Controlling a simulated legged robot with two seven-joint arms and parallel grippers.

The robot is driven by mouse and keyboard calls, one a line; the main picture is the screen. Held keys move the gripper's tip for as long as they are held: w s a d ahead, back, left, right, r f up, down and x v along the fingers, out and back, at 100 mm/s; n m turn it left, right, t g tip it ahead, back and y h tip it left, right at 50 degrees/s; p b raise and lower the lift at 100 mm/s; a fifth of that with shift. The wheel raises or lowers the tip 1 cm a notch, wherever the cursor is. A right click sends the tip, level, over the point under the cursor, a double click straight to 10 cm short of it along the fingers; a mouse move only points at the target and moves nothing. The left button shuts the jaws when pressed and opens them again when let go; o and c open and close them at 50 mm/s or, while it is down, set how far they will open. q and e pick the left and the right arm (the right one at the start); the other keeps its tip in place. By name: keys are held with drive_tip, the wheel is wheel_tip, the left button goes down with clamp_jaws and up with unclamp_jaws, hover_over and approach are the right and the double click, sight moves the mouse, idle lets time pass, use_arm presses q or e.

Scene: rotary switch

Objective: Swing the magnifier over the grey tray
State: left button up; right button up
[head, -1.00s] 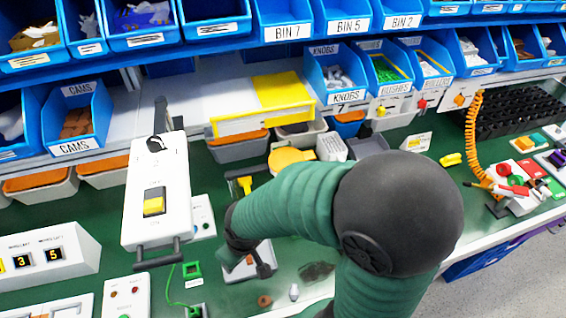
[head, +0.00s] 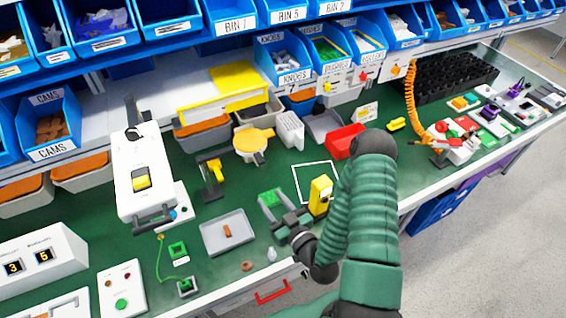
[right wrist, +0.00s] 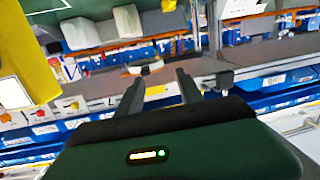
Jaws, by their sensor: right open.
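The grey tray (head: 212,248) lies on the green bench with a small brown piece in it. A round orange-yellow disc (head: 254,139) with a pale base stands farther back and right of the tray; it may be the magnifier, but I cannot tell for sure. My right gripper (head: 272,202) is right of the tray, low over the bench, in front of the disc and apart from it. Its two fingers are spread, with nothing held between them in the right wrist view (right wrist: 158,88). A bright green patch shows at the fingers; I cannot tell what it is. My left gripper is out of view.
A yellow block (head: 320,195) stands close right of my right gripper. A yellow-topped black holder (head: 212,170) is behind the tray. A white switch box (head: 145,185) stands left of the tray.

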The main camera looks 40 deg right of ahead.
drive_tip(key=s+d+r+m+h, duration=0.1)
drive_tip(key=s+d+h, duration=0.1)
drive_tip(key=b, duration=0.5)
approach(263, 164)
drive_tip(key=f, duration=0.1)
drive_tip(key=shift+m+t, duration=0.3)
drive_tip(key=b+x, duration=0.3)
drive_tip(key=b, duration=0.1)
drive_tip(key=b+x, duration=0.2)
drive_tip(key=b, duration=0.3)
drive_tip(key=r+b+x, duration=0.1)
drive_tip(key=b+x, duration=0.2)
drive_tip(key=b, duration=0.2)
drive_tip(key=shift+w+a, duration=0.1)
drive_tip(key=shift+w, duration=0.25)
drive_tip(key=x, duration=0.2)
drive_tip(key=shift+w+f, duration=0.15)
drive_tip(key=shift+w, duration=0.25)
drive_tip(key=shift+w+d+f, duration=0.1)
drive_tip(key=shift+w+d, duration=0.25)
